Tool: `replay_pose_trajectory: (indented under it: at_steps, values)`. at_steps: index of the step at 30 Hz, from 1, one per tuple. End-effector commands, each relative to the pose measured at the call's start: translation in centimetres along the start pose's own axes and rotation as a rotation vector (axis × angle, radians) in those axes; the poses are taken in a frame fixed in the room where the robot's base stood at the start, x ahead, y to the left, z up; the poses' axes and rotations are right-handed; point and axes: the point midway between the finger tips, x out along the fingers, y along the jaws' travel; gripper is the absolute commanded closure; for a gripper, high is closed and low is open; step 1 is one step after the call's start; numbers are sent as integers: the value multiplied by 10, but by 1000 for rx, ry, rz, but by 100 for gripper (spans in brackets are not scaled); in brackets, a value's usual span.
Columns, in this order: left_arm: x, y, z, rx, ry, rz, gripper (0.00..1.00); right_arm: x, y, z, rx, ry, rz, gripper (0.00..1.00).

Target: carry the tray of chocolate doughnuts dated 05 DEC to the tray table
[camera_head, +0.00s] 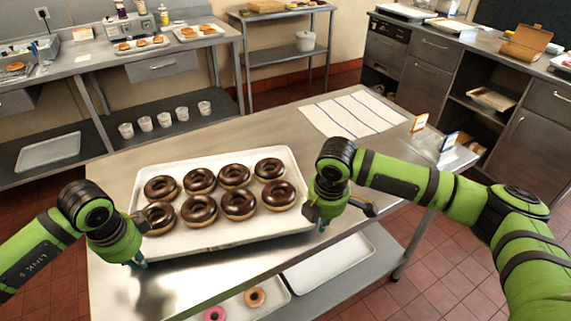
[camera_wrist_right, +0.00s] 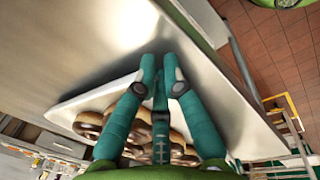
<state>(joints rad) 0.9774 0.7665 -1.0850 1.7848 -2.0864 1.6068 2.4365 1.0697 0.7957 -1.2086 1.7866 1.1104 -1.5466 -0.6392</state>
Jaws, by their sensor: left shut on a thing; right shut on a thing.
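A white tray (camera_head: 225,236) of chocolate-glazed doughnuts (camera_head: 238,203) in two rows is at the left part of the steel table in the head view. My left gripper (camera_head: 138,263) is shut on the tray's left end, near its front corner. My right gripper (camera_head: 322,222) is shut on the tray's right end. The right wrist view shows its teal fingers (camera_wrist_right: 158,68) closed at the tray edge (camera_wrist_right: 98,97), with doughnuts behind them. I cannot tell whether the tray rests on the table or is slightly raised. No date is readable on it.
The steel table (camera_head: 285,122) has a striped cloth (camera_head: 353,113) and small card stands (camera_head: 420,122) towards the right. Its lower shelf holds a tray with ring doughnuts (camera_head: 254,297) and an empty tray (camera_head: 328,262). Counters line the back; tiled floor (camera_head: 440,255) is open at right.

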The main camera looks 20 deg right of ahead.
Motion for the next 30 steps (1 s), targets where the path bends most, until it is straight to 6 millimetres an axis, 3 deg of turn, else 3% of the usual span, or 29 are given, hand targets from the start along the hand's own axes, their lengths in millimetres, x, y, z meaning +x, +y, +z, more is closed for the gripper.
replay_pose_trajectory:
  at_steps: [1, 4, 5, 6, 19, 23, 30]
  values:
    - [3, -1, -8, 10, 21, -11, 100, 4, -1, -8, -14, 20, 6, 100]
    - [9, 0, -8, 10, 21, -11, 100, 10, -2, -8, -14, 20, 6, 100]
    - [6, 0, -8, 10, 20, -8, 78, 7, -2, -8, -14, 19, 4, 78]
    - [6, 0, -7, 9, 19, -8, 66, 7, -2, -8, -13, 18, 3, 66]
    - [0, 0, -3, 3, 8, -6, 66, 7, -1, -3, -4, 7, 2, 66]
    - [-20, 0, -3, 4, 9, -8, 66, 7, -1, -2, -3, 6, 2, 66]
    - [-73, 0, -3, 4, 10, -11, 66, 8, -1, -2, -2, 5, 2, 66]
